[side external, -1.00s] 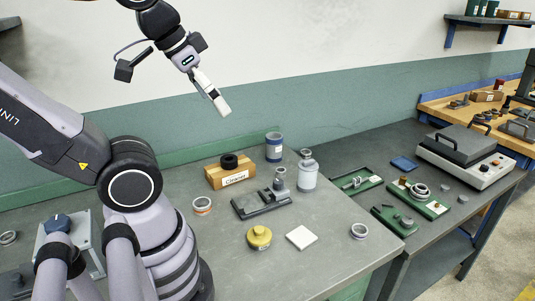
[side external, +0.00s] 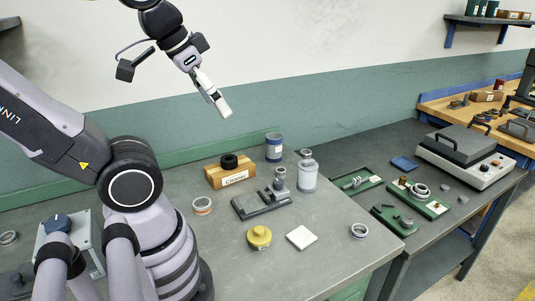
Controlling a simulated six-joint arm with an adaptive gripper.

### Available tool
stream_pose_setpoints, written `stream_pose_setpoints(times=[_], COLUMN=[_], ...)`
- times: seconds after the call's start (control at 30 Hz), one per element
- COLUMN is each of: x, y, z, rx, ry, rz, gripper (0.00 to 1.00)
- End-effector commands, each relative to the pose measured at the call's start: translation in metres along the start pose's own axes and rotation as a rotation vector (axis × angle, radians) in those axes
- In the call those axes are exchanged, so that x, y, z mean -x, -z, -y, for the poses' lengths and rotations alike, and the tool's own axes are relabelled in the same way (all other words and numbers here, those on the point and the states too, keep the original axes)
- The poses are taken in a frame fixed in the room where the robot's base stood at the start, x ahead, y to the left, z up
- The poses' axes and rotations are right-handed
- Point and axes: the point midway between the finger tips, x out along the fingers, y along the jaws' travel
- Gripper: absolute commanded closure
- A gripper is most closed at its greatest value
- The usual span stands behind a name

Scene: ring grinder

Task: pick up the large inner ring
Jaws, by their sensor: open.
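Several metal rings are in view, and I cannot tell for sure which is the large inner ring. A grey ring (side external: 359,231) lies flat near the right front edge of the grey bench. A ring with an orange band (side external: 202,206) lies at the left of the bench, close to my arm. Another ring (side external: 420,190) sits on a green tray on the right-hand table. My gripper (side external: 221,107) is high above the bench, in front of the wall, seen edge-on with its fingers pointing down and right. It is open, holds nothing and is far from all the rings.
The front right of the bench is mostly clear.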

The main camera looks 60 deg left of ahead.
Motion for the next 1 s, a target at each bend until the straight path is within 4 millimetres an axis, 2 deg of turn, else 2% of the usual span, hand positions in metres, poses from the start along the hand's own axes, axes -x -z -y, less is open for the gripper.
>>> stream_pose_setpoints(times=[0.17,0.37,0.47,0.57,0.67,0.77,0.8,0.87,0.97,1.0], x=[-0.025,-0.074,-0.102,-0.135,-0.172,-0.213,-0.231,-0.258,-0.302,-0.319], y=[0.008,0.04,0.064,0.089,0.111,0.123,0.124,0.12,0.099,0.086], z=[-0.012,-0.025,-0.02,-0.003,0.028,0.072,0.093,0.126,0.183,0.203], rx=[0.198,0.666,0.93,1.209,1.5,1.798,1.919,2.101,2.395,2.502], ry=[-0.101,-0.34,-0.47,-0.601,-0.728,-0.848,-0.893,-0.954,-1.034,-1.055], rz=[0.175,0.442,0.53,0.581,0.592,0.558,0.532,0.478,0.351,0.293], gripper=[0.3,0.3,0.3,0.3,0.3,0.3,0.3,0.3,0.3,0.3])
